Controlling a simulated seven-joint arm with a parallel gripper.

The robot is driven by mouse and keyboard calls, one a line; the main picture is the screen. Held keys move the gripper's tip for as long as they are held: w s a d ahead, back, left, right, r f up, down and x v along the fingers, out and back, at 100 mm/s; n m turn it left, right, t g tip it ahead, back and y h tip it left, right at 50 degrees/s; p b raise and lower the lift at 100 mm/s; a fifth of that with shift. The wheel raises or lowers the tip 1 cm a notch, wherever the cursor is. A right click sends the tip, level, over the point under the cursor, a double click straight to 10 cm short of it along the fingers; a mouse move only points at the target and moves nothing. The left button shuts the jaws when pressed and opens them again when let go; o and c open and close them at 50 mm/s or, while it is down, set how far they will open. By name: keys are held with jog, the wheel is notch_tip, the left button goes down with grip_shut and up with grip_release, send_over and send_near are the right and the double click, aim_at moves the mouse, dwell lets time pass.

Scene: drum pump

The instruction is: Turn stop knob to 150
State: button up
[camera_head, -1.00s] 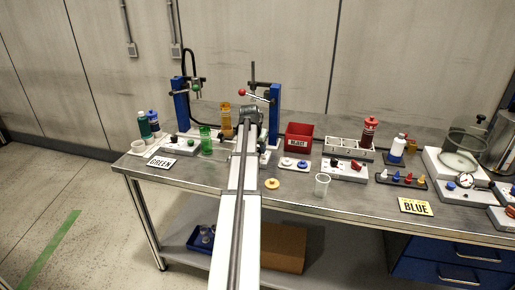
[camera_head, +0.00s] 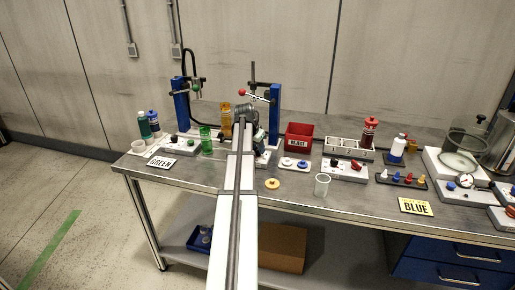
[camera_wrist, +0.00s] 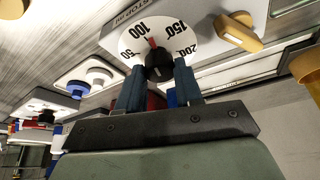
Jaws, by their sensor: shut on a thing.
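The stop knob (camera_wrist: 158,62) is a black knob with a red pointer, in the middle of a white dial (camera_wrist: 205,35) in the wrist view. The dial is marked 50, 100, 150 and 200. The red pointer stands just past 100 on the side toward 150. My gripper (camera_wrist: 160,70) is shut on the knob, one blue finger on each side of it. In the head view my arm hides the knob and the dial.
Beside the dial in the wrist view is a yellow handle (camera_wrist: 238,32), and a blue knob on a white base (camera_wrist: 80,88) lies to the left. In the head view, a blue press stand (camera_head: 275,108) and a red reject bin (camera_head: 299,137) stand close to my wrist.

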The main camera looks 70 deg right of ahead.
jog(key=m, duration=0.2)
jog(key=m+g, duration=0.1)
jog(key=m, duration=0.1)
jog(key=shift+w+d+m+g+y, duration=0.15)
jog(key=shift+m+g+y, duration=0.15)
jog(key=shift+y, duration=0.1)
jog(key=shift+m+g+y, duration=0.4)
jog(key=shift+m+y, duration=0.4)
jog(key=shift+m, duration=1.5)
jog(key=o, duration=1)
jog(key=v, duration=1.4)
jog(key=shift+w+f, duration=0.1)
